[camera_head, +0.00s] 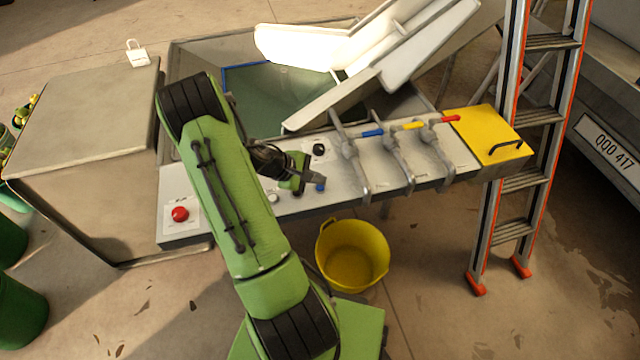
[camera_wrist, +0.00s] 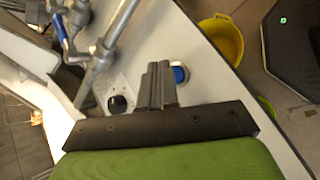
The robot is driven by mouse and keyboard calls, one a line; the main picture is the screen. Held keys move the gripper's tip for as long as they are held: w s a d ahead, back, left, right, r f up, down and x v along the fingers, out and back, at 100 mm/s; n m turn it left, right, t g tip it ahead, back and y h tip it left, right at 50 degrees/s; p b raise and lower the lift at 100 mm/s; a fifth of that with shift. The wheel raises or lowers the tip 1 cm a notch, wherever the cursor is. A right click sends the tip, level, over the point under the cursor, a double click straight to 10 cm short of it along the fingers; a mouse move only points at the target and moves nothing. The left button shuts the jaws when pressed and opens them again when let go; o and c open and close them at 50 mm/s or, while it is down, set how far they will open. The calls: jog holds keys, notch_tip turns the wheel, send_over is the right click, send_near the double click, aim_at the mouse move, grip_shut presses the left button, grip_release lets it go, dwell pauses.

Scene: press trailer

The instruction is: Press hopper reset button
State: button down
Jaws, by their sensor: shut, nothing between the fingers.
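A grey control panel (camera_head: 232,209) carries a blue button (camera_head: 320,187), a white button (camera_head: 272,198), a black knob (camera_head: 319,149) and a red mushroom button (camera_head: 180,214). Their labels are too small to read, so I cannot tell which is marked hopper reset. My gripper (camera_head: 317,176) is shut and empty, over the panel near the blue button. In the wrist view the closed fingertips (camera_wrist: 158,72) lie just left of the blue button (camera_wrist: 180,74) and partly cover its rim. I cannot tell whether they touch anything. The black knob also shows there (camera_wrist: 118,104).
Three levers with blue, yellow and red grips (camera_head: 372,133) rise right of the knob. A yellow box lid (camera_head: 488,135) and a ladder (camera_head: 535,120) stand farther right. A yellow bucket (camera_head: 352,255) is below the panel. A white chute (camera_head: 375,55) overhangs the hopper (camera_head: 265,95).

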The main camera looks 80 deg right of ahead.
aim_at(317, 188)
jog(key=shift+r+p, duration=2)
jog(key=shift+r, duration=0.55)
